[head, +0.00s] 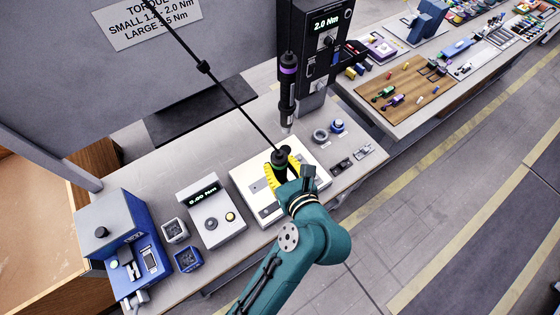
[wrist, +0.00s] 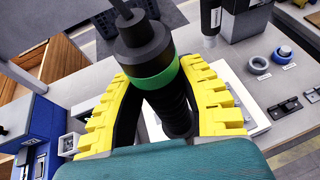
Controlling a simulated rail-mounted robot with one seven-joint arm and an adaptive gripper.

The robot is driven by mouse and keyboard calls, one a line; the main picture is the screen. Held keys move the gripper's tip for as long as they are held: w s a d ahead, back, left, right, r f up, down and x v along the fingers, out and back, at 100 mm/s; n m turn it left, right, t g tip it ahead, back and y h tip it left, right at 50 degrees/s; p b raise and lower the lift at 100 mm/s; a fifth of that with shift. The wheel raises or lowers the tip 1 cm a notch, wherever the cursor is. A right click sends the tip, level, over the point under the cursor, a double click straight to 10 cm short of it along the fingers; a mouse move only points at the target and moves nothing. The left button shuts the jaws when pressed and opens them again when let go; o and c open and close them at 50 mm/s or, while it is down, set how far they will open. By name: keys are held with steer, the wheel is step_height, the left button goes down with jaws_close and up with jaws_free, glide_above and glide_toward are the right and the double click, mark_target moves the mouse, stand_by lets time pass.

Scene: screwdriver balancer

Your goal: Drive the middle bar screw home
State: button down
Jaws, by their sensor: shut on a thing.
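My gripper (head: 284,172) has yellow ridged fingers shut around a black screwdriver with a green ring (wrist: 155,78). The screwdriver (head: 279,157) hangs on a black cable that runs up to the left. In the wrist view, my gripper (wrist: 170,105) has a finger on each side of its dark grip. The tool is over the white fixture plate (head: 248,182) on the bench. The bar screws and the tool's tip are hidden behind my gripper and the tool.
A second screwdriver with a purple ring (head: 288,85) hangs behind, near a black controller reading 2.0 Nm (head: 325,40). Small parts (head: 342,164) lie to the right.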

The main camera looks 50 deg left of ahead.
mark_target(282, 180)
steer(key=shift+f, duration=0.8)
steer(key=shift+d+f, duration=0.1)
steer(key=shift+f, duration=1.5)
stand_by(1.4)
steer(key=shift+s, duration=0.1)
step_height(282, 180, up, 7)
steer(key=p, duration=0.9)
steer(key=shift+f, duration=0.2)
